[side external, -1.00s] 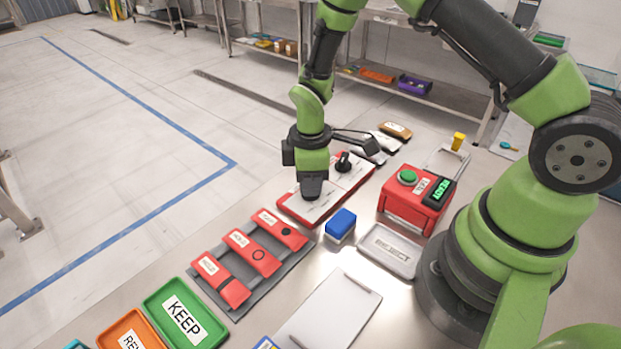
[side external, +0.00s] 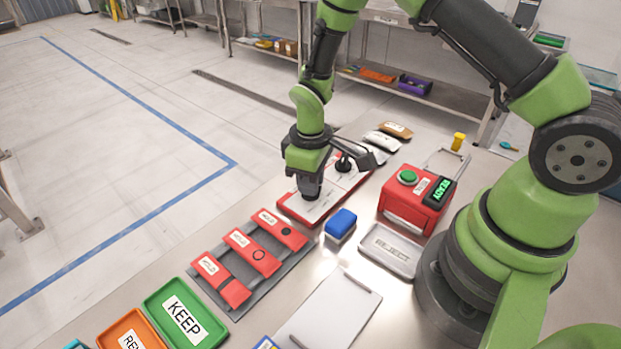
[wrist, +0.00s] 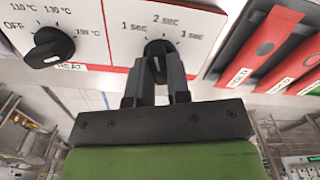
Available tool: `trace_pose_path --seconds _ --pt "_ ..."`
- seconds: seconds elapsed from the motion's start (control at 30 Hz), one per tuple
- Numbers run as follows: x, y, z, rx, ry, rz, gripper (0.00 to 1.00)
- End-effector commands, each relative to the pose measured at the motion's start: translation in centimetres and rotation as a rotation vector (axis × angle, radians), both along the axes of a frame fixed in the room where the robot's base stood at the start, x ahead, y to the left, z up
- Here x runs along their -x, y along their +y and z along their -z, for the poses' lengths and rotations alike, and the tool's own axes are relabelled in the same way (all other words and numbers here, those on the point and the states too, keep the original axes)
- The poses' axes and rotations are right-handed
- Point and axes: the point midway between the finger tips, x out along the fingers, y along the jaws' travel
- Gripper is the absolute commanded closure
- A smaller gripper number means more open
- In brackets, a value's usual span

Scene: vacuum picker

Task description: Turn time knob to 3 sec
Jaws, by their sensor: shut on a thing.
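The time knob (wrist: 157,46) is a black dial on a white panel with 1 sec, 2 sec and 3 sec printed around it. My gripper (wrist: 160,66) is shut on this knob in the wrist view, one finger on each side. The fingers cover part of the knob, and I cannot tell which mark it points at. In the side view my gripper (side external: 311,194) points down on the near part of the red-edged control panel (side external: 288,209) and hides the time knob.
A black heat knob (wrist: 48,47) sits on the same panel, beside the time knob, also seen in the side view (side external: 343,162). A rack of red pouches (side external: 252,251) lies in front. A blue block (side external: 341,222) and a red box with a green button (side external: 408,177) stand right.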

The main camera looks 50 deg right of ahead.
Motion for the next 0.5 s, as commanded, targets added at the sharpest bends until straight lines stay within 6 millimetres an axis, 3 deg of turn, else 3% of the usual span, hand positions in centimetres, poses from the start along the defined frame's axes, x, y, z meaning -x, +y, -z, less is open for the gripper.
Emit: trace_pose_path --seconds 0.5 --pt "0.07 -0.04 -0.05 0.001 0.003 0.492 1.00"
